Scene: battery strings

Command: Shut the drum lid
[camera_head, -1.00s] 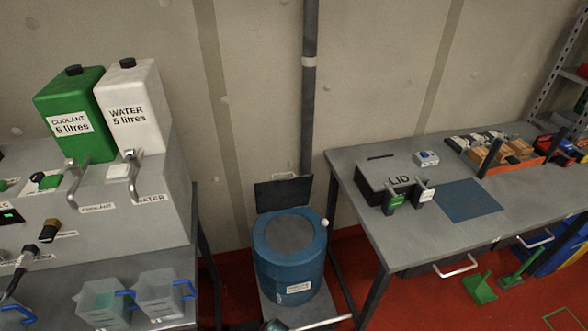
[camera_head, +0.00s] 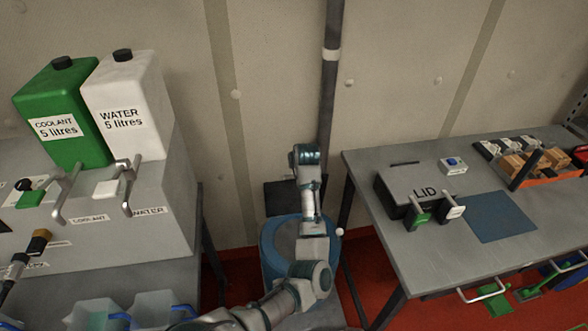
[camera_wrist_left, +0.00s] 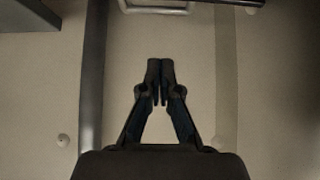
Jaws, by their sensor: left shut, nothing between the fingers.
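The blue drum (camera_head: 270,245) stands on the floor between the two benches, its top largely hidden behind my left arm. A dark flat panel (camera_head: 279,198), which looks like the raised drum lid, stands upright behind the drum's rim, partly covered by my arm. My left arm reaches over the drum toward the wall; its fingers cannot be made out in the head view. In the left wrist view my left gripper (camera_wrist_left: 160,78) is shut and empty, its fingertips together in front of the wall. A pale handle-like bar (camera_wrist_left: 155,8) crosses the top edge. My right gripper is not in view.
A dark pole (camera_head: 329,95) runs up the wall behind the drum. The left bench carries a green coolant can (camera_head: 62,112) and a white water can (camera_head: 125,105). The right bench (camera_head: 400,255) holds a box marked LID (camera_head: 425,190) and an orange tray (camera_head: 545,172).

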